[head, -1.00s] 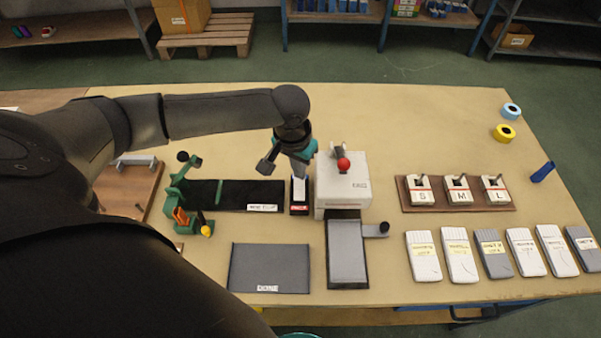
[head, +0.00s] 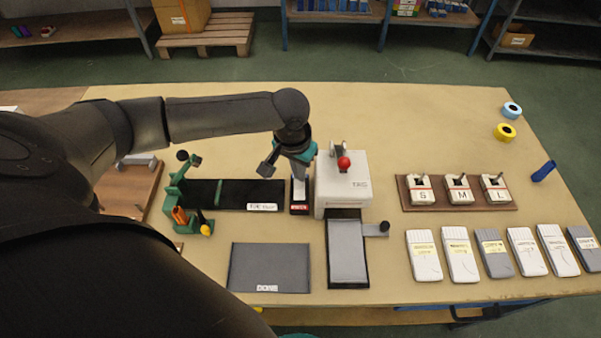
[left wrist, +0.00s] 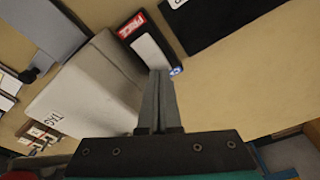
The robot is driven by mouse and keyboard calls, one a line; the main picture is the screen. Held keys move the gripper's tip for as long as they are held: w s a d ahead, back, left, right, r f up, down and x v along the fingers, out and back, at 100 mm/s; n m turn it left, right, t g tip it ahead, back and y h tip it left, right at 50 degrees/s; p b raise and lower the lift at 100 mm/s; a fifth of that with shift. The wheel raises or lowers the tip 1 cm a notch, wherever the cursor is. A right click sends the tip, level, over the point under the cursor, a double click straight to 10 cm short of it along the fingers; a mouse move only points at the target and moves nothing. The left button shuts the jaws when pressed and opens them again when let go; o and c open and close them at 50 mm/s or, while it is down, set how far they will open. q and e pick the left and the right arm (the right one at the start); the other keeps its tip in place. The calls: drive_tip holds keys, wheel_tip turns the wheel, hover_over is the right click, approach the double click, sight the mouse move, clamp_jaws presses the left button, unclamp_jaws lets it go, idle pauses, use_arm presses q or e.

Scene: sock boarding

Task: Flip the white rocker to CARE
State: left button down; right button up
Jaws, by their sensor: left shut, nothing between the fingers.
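The white rocker (left wrist: 148,52) sits in a small black housing with a red label at one end (left wrist: 131,25). The label's lettering is too blurred to read surely. In the head view the rocker (head: 301,194) lies just left of the white machine, partly hidden by my fingers. My left gripper (head: 299,178) is shut and empty, pointing down over the rocker's far end. In the left wrist view its closed fingertips (left wrist: 161,74) are at the rocker's end opposite the red label, beside a small blue light (left wrist: 176,71). I cannot tell whether they touch. My right gripper is not in view.
The white machine (head: 342,187) with a red knob (head: 344,162) stands close on the right. A black strip (head: 250,194) and a green stand (head: 176,196) lie left. A dark mat (head: 270,268) is nearer.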

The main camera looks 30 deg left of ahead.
sight(299, 183)
use_arm(q)
drive_tip(key=shift+f, duration=0.65)
wheel_tip(299, 183, up, 7)
drive_tip(key=p, duration=0.9)
drive_tip(key=shift+r, duration=0.1)
idle(0.4)
idle(0.4)
